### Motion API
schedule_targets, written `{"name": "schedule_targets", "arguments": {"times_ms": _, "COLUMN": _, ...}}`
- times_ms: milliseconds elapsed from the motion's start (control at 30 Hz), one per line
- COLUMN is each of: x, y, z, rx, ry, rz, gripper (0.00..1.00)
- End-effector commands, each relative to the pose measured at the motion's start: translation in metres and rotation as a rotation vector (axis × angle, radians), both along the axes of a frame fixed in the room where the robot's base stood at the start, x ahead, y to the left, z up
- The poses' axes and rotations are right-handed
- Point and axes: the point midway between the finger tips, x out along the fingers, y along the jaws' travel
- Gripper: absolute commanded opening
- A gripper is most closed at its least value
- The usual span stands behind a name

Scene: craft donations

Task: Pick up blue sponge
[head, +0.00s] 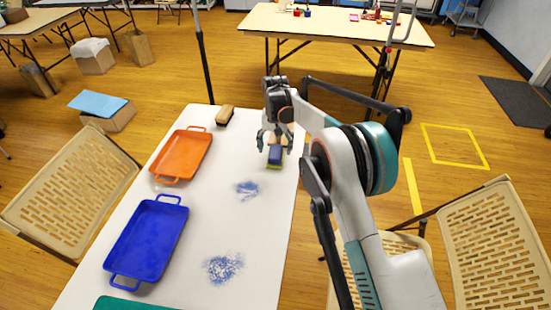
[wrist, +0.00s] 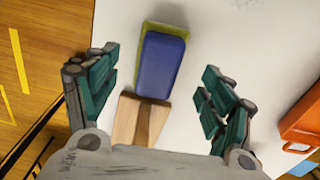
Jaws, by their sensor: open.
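The blue sponge (head: 275,153) lies near the right edge of the white table. In the wrist view the blue sponge (wrist: 161,66) shows a blue block on a yellow-green layer. My gripper (head: 272,143) is over the far end of the sponge in the head view. In the wrist view my gripper (wrist: 158,100) is open, with teal fingers spread wide on either side and nothing between them touching. A wooden block (wrist: 138,120) lies at the near end of the sponge, between the fingers and partly hidden by the gripper body.
On the white table (head: 213,195) are an orange tray (head: 182,153), a blue tray (head: 148,240), a wooden-backed brush (head: 225,115) and two blue smudges (head: 222,267). Beige chairs (head: 65,190) stand beside the table. Bare tabletop lies left of the sponge.

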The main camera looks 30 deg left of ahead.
Motion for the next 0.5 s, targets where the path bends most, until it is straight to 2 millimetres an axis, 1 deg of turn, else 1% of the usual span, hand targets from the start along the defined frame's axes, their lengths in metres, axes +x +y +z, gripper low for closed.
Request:
{"name": "schedule_targets", "arguments": {"times_ms": 33, "x": 0.001, "y": 0.000, "z": -0.011, "rx": 0.000, "ry": 0.000, "rz": 0.000, "gripper": 0.75}}
{"name": "schedule_targets", "arguments": {"times_ms": 233, "x": 0.002, "y": 0.000, "z": -0.039, "rx": 0.000, "ry": 0.000, "rz": 0.000, "gripper": 0.75}}
{"name": "schedule_targets", "arguments": {"times_ms": 333, "x": 0.002, "y": 0.000, "z": -0.044, "rx": 0.000, "ry": 0.000, "rz": 0.000, "gripper": 0.75}}
{"name": "schedule_targets", "arguments": {"times_ms": 500, "x": 0.002, "y": 0.000, "z": -0.043, "rx": 0.000, "ry": 0.000, "rz": 0.000, "gripper": 0.75}}
